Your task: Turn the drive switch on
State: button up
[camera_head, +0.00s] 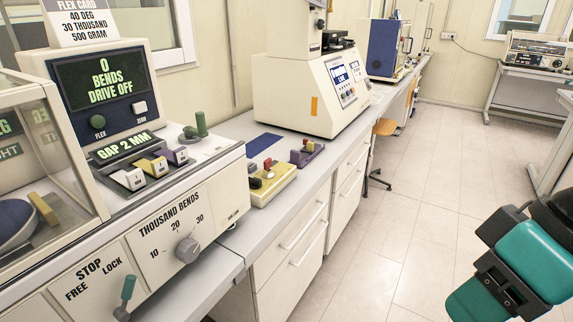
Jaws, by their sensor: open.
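The flex machine (170,215) fills the left side. Its dark display (100,78) reads "0 BENDS DRIVE OFF". No control is legibly labelled as the drive switch. A green upright handle (200,124) stands on the machine's top deck, right of several keys. A round green button (97,121) labelled "FLEX" sits below the display. A dark green lever (127,292) on the front panel points up toward "LOCK". My gripper (500,283), teal and black, is at the lower right, over the floor and far from the machine. It is open, with nothing seen in it.
A grey dial (187,249) under "THOUSAND BENDS" sticks out of the front panel. A clear-walled case (45,170) stands at far left. A yellow box with knobs (270,184) and a cream instrument (305,95) sit along the bench. Open floor (400,220) lies between bench and gripper.

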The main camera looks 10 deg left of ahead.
aim_at(254, 183)
jog(key=u, duration=0.35)
jog(key=i, duration=1.05)
jog(key=u, duration=0.7)
